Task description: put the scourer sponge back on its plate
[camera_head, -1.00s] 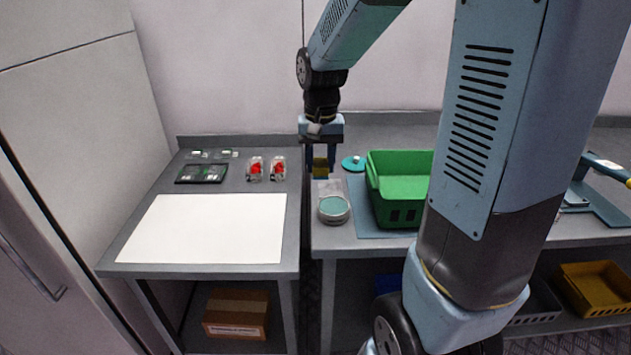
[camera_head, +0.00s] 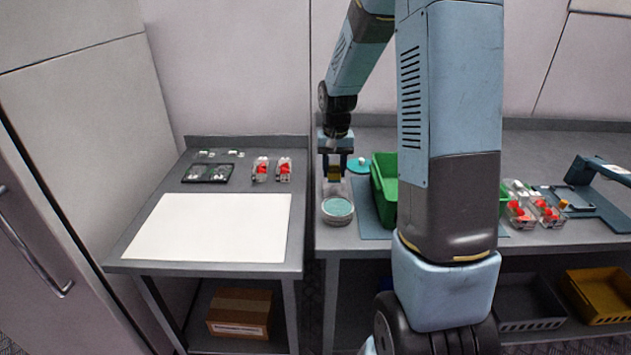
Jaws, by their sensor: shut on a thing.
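My gripper (camera_head: 335,178) is over the near left part of the right-hand bench, pointing down. It is shut on the scourer sponge (camera_head: 334,173), a small yellow block with a darker top, mostly covered by the fingers. A teal round disc (camera_head: 356,169) with a small white thing on it lies on the bench just right of the gripper. A round dish with a teal top and pale rim (camera_head: 337,210) stands nearer the front edge, below the gripper in the picture. I cannot tell for certain which of these two is the plate.
A green crate (camera_head: 383,190) stands on a blue-grey mat (camera_head: 370,222), partly hidden by my arm. Red berry punnets (camera_head: 521,215) stand farther right. The left bench bears a white sheet (camera_head: 212,227), a dark tray (camera_head: 208,173) and two punnets (camera_head: 261,169). A gap separates the benches.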

